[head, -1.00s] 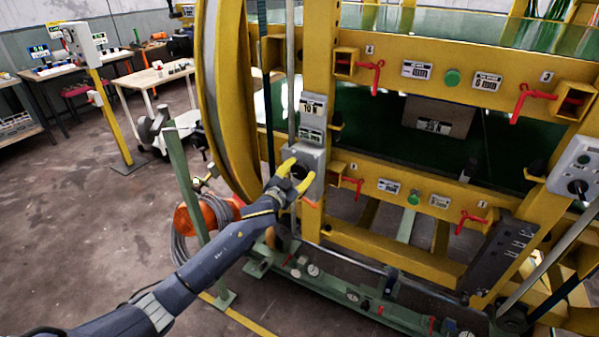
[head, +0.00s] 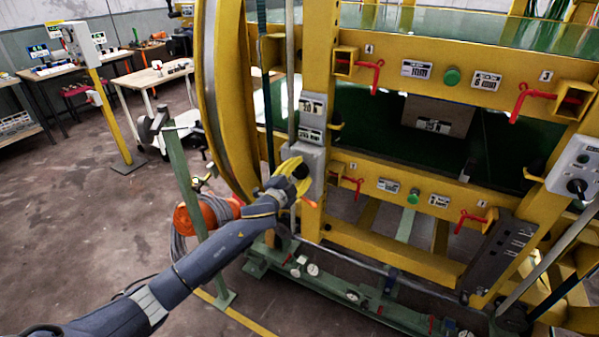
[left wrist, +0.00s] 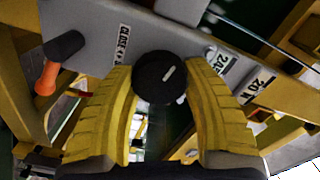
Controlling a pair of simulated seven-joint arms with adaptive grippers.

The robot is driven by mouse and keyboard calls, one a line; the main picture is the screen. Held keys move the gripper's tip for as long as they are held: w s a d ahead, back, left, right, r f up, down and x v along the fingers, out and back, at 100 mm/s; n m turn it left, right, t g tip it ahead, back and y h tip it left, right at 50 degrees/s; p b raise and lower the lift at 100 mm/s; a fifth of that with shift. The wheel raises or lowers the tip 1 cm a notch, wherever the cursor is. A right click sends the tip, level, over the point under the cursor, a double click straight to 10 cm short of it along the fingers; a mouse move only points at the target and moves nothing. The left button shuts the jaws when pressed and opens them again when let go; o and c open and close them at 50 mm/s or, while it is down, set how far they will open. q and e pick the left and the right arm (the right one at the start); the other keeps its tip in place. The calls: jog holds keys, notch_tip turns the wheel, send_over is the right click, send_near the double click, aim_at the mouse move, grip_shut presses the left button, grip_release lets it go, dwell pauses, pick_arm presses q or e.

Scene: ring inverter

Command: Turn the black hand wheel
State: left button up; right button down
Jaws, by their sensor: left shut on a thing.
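The black hand wheel (left wrist: 160,77) is a round knob with a pale mark, on a grey control box (left wrist: 90,22). In the left wrist view my left gripper (left wrist: 162,90) has its two yellow fingers on either side of the wheel, shut on it. In the head view my left gripper (head: 296,172) is at the front of the grey box (head: 313,157) on the yellow frame, and its fingers hide most of the wheel. My right gripper is not in view.
An orange-handled lever (left wrist: 47,78) sticks out near the wheel. Red handles (head: 371,76) line the yellow frame (head: 322,60). A green post (head: 187,185) and an orange cable reel (head: 200,213) stand left of my arm. Open floor (head: 70,220) lies further left.

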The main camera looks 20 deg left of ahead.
pick_arm(q)
jog(key=shift+r, duration=0.1)
dwell(0.4)
jog(key=o, duration=1.3)
jog(key=shift+c, duration=0.2)
jog(key=shift+s, duration=0.1)
jog(key=v, duration=1.1)
jog(key=shift+s, duration=0.35)
